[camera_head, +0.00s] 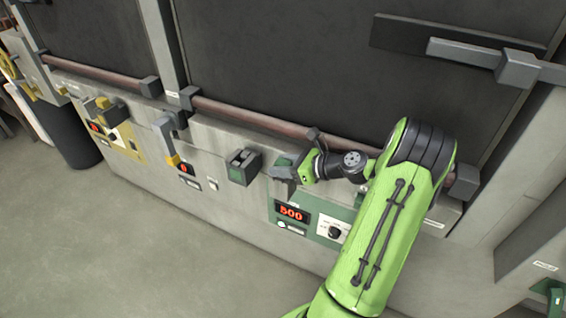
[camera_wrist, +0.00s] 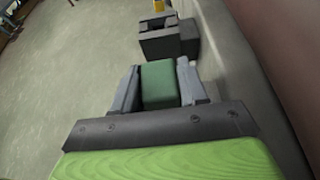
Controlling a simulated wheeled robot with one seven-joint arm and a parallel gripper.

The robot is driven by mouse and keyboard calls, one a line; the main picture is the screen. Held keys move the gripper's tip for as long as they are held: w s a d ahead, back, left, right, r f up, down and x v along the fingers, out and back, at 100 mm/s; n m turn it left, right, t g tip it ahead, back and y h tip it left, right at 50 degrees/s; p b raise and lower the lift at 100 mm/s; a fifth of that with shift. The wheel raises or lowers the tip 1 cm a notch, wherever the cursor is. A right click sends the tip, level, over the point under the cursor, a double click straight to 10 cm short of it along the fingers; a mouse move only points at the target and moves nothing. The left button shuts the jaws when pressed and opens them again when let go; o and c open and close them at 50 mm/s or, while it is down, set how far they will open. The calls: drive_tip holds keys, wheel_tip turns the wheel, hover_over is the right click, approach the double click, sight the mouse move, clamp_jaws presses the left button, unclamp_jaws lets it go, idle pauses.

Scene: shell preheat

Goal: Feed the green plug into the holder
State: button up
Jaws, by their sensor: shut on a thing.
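The green plug (camera_wrist: 160,84) sits between the two grey fingers of my gripper (camera_wrist: 160,90), which is shut on it.
A green panel (camera_head: 316,228) with a red 500 display is below my gripper. A brown rail (camera_head: 270,122) runs behind it. A grey lever with a yellow base (camera_head: 167,143) stands further left. The floor (camera_head: 120,240) in front is clear.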

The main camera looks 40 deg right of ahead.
drive_tip(key=o, duration=1.2)
drive_tip(key=p+v, duration=0.3)
drive_tip(key=v, duration=1.2)
drive_tip(key=shift+s+d+r+p, duration=0.1)
drive_tip(key=shift+s+r+p, duration=0.1)
drive_tip(key=shift+s+p, duration=0.1)
drive_tip(key=shift+w, duration=0.1)
